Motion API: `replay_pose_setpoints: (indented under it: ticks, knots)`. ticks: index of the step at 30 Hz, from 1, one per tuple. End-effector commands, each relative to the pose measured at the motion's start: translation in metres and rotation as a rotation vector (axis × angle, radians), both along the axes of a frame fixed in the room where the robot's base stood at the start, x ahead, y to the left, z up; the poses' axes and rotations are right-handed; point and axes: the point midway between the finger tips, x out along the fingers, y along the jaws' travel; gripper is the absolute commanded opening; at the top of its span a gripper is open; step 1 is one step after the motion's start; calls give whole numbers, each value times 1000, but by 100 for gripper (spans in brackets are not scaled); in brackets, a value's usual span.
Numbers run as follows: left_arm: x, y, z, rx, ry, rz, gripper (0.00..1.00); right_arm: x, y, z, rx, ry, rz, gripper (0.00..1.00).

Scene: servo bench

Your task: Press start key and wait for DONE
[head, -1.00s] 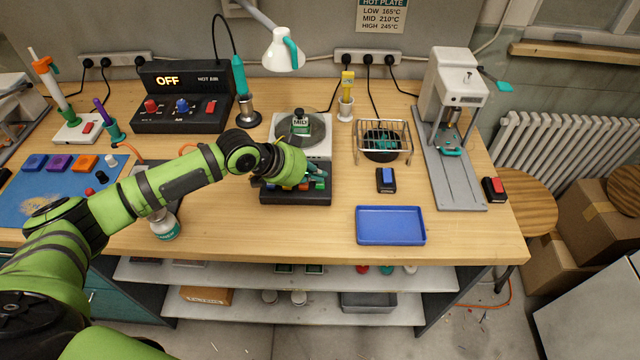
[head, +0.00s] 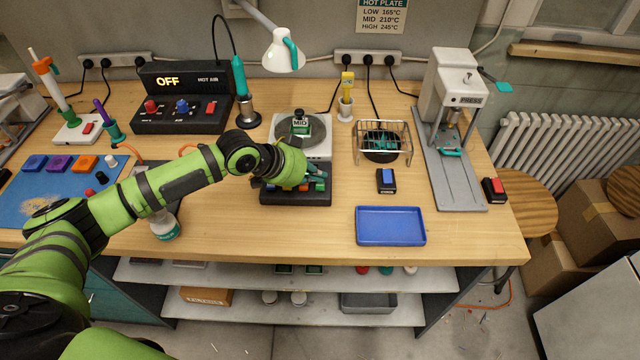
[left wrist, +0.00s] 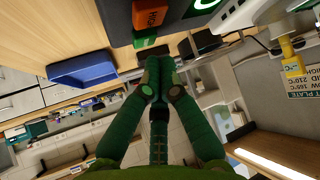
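A dark key box (head: 290,197) stands in front of the hot plate (head: 318,150), with coloured keys along its top. My left gripper (head: 320,173) is over the right end of this box. In the left wrist view its green fingers (left wrist: 158,66) are together, empty, with tips close to a green key (left wrist: 145,42). An orange key (left wrist: 150,14) with lettering is beside it. I cannot tell whether the tips touch the green key. A small label reading MID (head: 301,123) shows at the hot plate. No DONE text is legible. My right gripper is not in view.
A hot-air unit (head: 180,117) showing OFF stands at the back left. A blue tray (head: 390,226), a wire rack (head: 383,140) and a press (head: 452,120) are to the right. Bare wood lies between key box and tray.

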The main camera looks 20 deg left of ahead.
Motion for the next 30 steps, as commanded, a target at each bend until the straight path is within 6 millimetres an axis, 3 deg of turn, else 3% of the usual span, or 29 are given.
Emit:
replay_pose_setpoints:
  ticks: [30]
  knots:
    - [0,0,-13,0,0,0,0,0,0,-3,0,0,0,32]
